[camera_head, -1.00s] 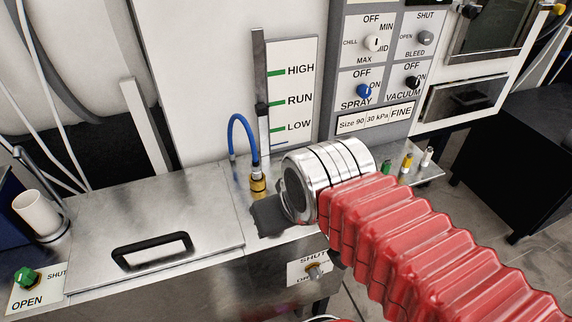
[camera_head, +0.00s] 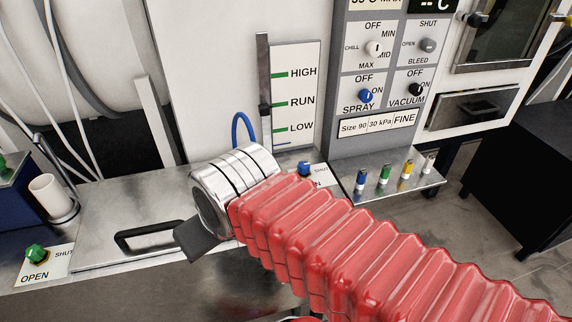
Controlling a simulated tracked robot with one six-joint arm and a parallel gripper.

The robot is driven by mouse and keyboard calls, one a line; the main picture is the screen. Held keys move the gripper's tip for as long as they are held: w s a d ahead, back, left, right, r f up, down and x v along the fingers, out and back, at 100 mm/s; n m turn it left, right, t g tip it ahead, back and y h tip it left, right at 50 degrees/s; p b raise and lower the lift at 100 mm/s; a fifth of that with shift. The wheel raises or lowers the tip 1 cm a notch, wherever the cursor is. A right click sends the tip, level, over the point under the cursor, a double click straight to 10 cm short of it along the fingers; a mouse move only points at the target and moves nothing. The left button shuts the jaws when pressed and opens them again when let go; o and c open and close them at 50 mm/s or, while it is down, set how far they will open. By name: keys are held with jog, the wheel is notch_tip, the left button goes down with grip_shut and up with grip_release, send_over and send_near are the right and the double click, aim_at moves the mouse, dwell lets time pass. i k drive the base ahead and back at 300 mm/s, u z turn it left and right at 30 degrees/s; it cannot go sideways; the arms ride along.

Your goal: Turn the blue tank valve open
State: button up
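The blue valve (camera_head: 304,168) is a small blue knob on the steel top, just right of my wrist. Its plate reads SHUT at the right; the rest of the lettering is partly covered by my red-sleeved arm. Which way the knob points is too small to tell. My gripper (camera_head: 196,241) is at the left end of the arm, past the silver wrist, above the steel lid and left of the blue valve. Only a dark grey flat part of it shows, so its opening is hidden. I see nothing held in it.
A green valve (camera_head: 36,252) sits at the front left beside a white cup (camera_head: 51,197). A black lid handle (camera_head: 150,237) lies left of my gripper. A blue hose (camera_head: 242,130) rises behind my wrist. Several coloured plugs stand on the shelf (camera_head: 395,196) at right.

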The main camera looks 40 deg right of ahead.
aim_at(303, 167)
jog(key=u, duration=0.5)
jog(key=k, duration=1.15)
jog(key=z, duration=0.95)
jog(key=i, duration=1)
jog(key=z, duration=0.05)
